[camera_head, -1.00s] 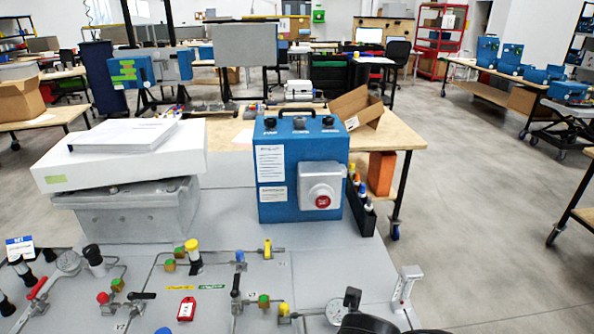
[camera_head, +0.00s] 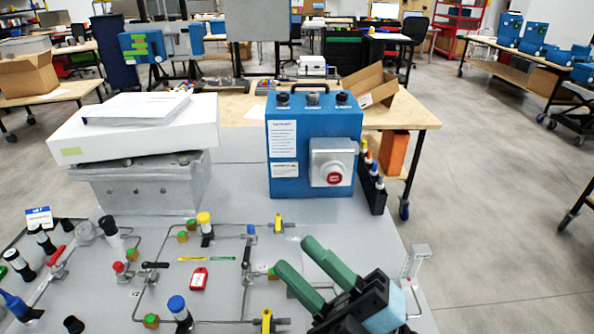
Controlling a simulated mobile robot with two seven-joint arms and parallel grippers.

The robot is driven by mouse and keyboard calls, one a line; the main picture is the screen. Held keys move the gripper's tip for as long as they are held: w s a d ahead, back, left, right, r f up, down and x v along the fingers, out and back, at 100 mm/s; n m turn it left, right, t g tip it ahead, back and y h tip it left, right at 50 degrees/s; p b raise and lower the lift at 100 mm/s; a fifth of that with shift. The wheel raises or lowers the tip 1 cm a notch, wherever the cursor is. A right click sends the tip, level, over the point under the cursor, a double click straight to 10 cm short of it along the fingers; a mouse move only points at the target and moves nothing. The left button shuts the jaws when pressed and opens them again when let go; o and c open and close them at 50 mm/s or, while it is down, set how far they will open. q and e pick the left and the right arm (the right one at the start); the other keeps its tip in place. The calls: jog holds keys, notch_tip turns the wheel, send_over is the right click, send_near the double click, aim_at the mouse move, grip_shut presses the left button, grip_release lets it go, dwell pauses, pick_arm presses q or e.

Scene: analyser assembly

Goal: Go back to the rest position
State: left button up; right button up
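My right gripper (camera_head: 296,256) is in the lower right of the head view, over the front right part of the grey panel (camera_head: 230,262). Its two green fingers point up and left and stand apart, with nothing visible between them. The fingers hide part of the panel's fittings behind them. It cannot be told how high they are above the panel. My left gripper is not in view.
The panel carries pipes, valves, a red tag (camera_head: 199,279) and a yellow-topped fitting (camera_head: 205,223). Behind it stand a blue box (camera_head: 290,187) with a red button and a grey case (camera_head: 150,193) under a white box (camera_head: 130,143). Open floor (camera_head: 490,235) lies to the right.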

jog(key=w+d+f+m+t+h, duration=0.2)
jog(key=w+d+m+t+h, duration=0.3)
jog(key=d+m+t+h, duration=0.45)
jog(key=d+f+m+g+h, duration=0.6)
jog(key=d+f+m+h, duration=0.3)
jog(key=f+m+h, duration=0.4)
jog(key=s+d+f+g, duration=0.2)
jog(key=s+f+g, duration=0.1)
jog(key=f, duration=0.3)
jog(key=s+d+f+g, duration=0.2)
jog(key=s+f+g, duration=0.15)
jog(key=f, duration=0.35)
jog(key=s+f+g+y, duration=0.1)
jog(key=s+f+g, duration=0.3)
jog(key=s, duration=0.3)
jog(key=s+f+g+y, duration=0.1)
jog(key=s+f+g, duration=0.25)
jog(key=s, duration=0.25)
jog(key=w+a+f+t+y, duration=0.1)
jog(key=w+a+f+t, duration=0.2)
jog(key=f, duration=0.7)
jog(key=shift+w+t, duration=1.35)
jog(key=shift+t, duration=0.7)
jog(key=shift+m+y, duration=0.25)
